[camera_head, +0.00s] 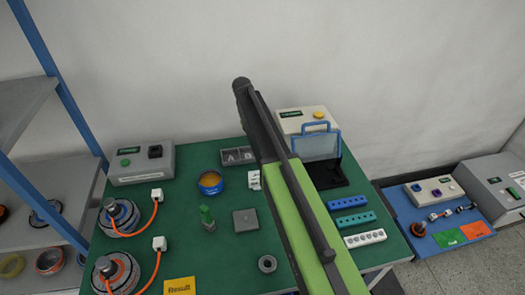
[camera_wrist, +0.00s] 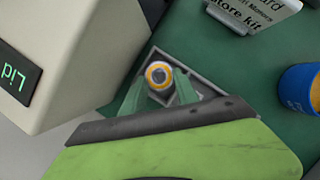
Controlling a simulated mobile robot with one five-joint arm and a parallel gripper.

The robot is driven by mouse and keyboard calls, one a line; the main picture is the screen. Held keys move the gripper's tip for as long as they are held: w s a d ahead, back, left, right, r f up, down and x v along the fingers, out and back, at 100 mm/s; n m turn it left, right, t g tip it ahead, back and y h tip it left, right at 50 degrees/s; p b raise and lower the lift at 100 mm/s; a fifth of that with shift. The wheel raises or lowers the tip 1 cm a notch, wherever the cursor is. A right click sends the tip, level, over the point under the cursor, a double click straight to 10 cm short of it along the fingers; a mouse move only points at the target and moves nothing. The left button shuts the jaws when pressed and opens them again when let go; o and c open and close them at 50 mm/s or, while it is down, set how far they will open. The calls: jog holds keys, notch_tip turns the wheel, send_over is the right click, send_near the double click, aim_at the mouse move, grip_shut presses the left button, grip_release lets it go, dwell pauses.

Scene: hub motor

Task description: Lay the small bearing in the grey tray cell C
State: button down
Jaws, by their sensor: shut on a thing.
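The small bearing (camera_wrist: 158,75), a round part with an orange-yellow ring and a pale centre, is between the green fingertips of my gripper (camera_wrist: 158,86) in the wrist view. My gripper is shut on it. The bearing is over the grey tray (camera_wrist: 206,86); I cannot tell whether it touches the tray floor. In the head view the grey tray (camera_head: 224,157) shows cells marked A and B at the back of the green table. My arm hides the tray's right part, and my gripper and the bearing do not show there.
A pale box (camera_wrist: 75,50) with a "Lid" label stands close beside my gripper. A white sign (camera_wrist: 255,12) and a blue cup (camera_wrist: 299,88) stand near the tray.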

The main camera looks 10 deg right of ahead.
notch_tip(320, 180, down, 3)
jog(key=shift+f+b, duration=0.15)
jog(key=shift+b, duration=0.9)
jog(key=shift+r, duration=0.25)
jog(key=shift+f, duration=0.25)
jog(key=c, duration=1.2)
grip_release()
jog(key=shift+r, duration=0.1)
jog(key=shift+r, duration=0.1)
jog(key=p+v, duration=1.2)
jog(key=s+d+m+t+y, duration=0.1)
jog(key=s+m, duration=0.3)
jog(key=s, duration=0.9)
jog(key=s+d+f+m+t+y, duration=0.1)
jog(key=s+m, duration=0.4)
jog(key=s, duration=0.7)
jog(key=shift+s+d+f+t+y, duration=0.25)
jog(key=shift+s+f+t+y, duration=0.15)
jog(key=shift+t+y, duration=0.2)
